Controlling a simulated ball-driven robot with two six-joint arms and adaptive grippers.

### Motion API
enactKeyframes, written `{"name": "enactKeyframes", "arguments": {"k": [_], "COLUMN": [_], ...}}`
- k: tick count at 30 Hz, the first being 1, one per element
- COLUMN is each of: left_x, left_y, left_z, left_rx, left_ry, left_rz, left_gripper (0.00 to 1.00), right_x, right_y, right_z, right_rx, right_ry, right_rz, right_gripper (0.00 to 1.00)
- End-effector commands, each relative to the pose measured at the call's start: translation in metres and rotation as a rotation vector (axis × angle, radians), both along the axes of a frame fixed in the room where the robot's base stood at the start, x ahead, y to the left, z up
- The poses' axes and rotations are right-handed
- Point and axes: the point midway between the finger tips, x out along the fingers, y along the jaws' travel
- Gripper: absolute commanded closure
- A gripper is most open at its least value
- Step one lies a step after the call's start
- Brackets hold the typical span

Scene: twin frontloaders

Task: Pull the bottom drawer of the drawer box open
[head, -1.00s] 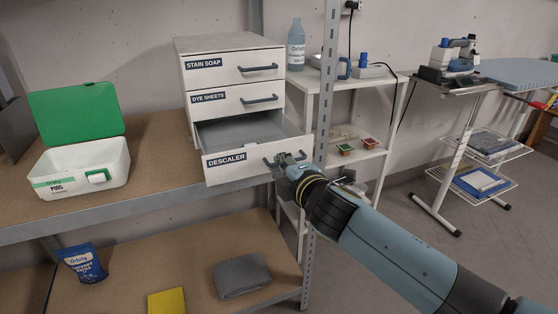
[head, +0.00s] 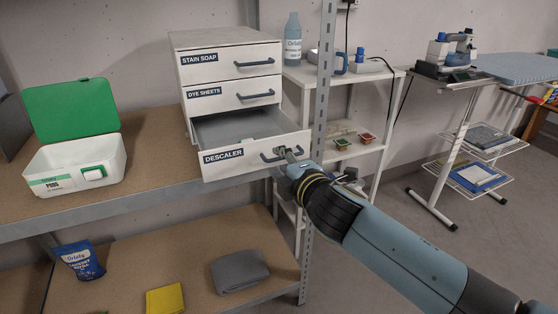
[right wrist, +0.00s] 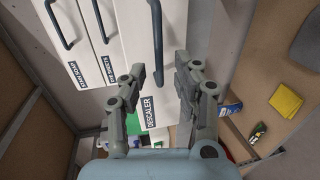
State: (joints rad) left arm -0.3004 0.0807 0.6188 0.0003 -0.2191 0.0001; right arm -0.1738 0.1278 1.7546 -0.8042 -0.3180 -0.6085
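The white drawer box (head: 228,67) stands on the brown shelf. Its bottom drawer (head: 222,168), labelled DESCALER, is pulled partly out, and its grey inside shows. The two drawers above are shut. My right gripper (head: 290,153) is at the right end of the bottom drawer's dark handle (head: 268,157). In the right wrist view, the fingers of my right gripper (right wrist: 161,85) are apart, with the end of the handle (right wrist: 159,45) between them and gaps beside it. I cannot tell whether either finger touches it. My left gripper is not in view.
An open green-lidded white box (head: 75,168) sits left on the shelf. A metal upright (head: 322,80) stands just right of the drawer box, close to my right gripper. A white side rack (head: 345,102) with bottles is behind it. The shelf between the boxes is clear.

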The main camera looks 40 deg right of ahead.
Motion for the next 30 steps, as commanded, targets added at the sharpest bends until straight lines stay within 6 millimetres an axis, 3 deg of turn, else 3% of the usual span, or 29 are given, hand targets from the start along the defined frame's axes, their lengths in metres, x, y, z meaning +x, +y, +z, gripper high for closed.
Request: {"name": "enactKeyframes", "arguments": {"k": [6,13,18,30], "left_x": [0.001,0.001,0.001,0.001], "left_y": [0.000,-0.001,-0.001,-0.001], "left_z": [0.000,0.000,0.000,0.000], "left_rx": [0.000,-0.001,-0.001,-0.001], "left_ry": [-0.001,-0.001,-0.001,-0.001], "left_rz": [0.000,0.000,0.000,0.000], "left_gripper": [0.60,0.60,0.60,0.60], "right_x": [-0.048,-0.087,-0.099,-0.099], "right_y": [0.012,0.021,0.024,0.024], "right_z": [0.009,0.018,0.021,0.021], "right_rx": [0.002,0.002,0.001,0.001], "right_ry": [0.003,0.003,0.001,0.001], "right_rz": [0.000,0.000,0.000,0.000], "right_gripper": [0.69,0.69,0.69,0.69]}}
